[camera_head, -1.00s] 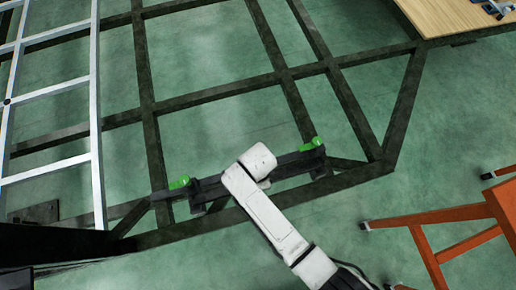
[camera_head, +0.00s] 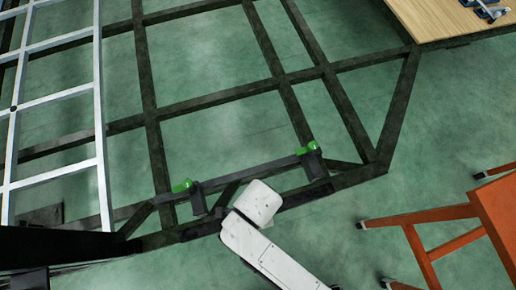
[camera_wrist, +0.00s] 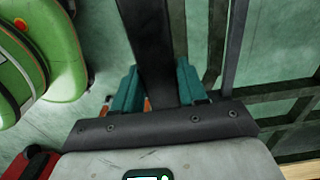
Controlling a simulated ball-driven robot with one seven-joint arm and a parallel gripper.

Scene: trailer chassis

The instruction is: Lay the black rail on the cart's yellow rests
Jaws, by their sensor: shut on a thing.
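The black rail (camera_wrist: 150,40) runs lengthwise between the teal fingers of my gripper (camera_wrist: 158,86) in the wrist view, and the gripper is shut on it. In the head view the rail (camera_head: 304,197) shows as a dark bar on both sides of my white wrist, over the chassis's front beam. The wrist hides its middle and my fingers. The rail is apart from the two green-topped holders (camera_head: 307,149), (camera_head: 186,186) just behind it. No cart and no yellow rests can be made out.
The dark chassis frame (camera_head: 210,100) fills the middle of the head view. A silver ladder-like frame (camera_head: 101,130) lies at left. A wooden tabletop (camera_head: 440,18) is at top right. An orange trestle (camera_head: 420,250) stands at right. Green floor between it and the chassis is clear.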

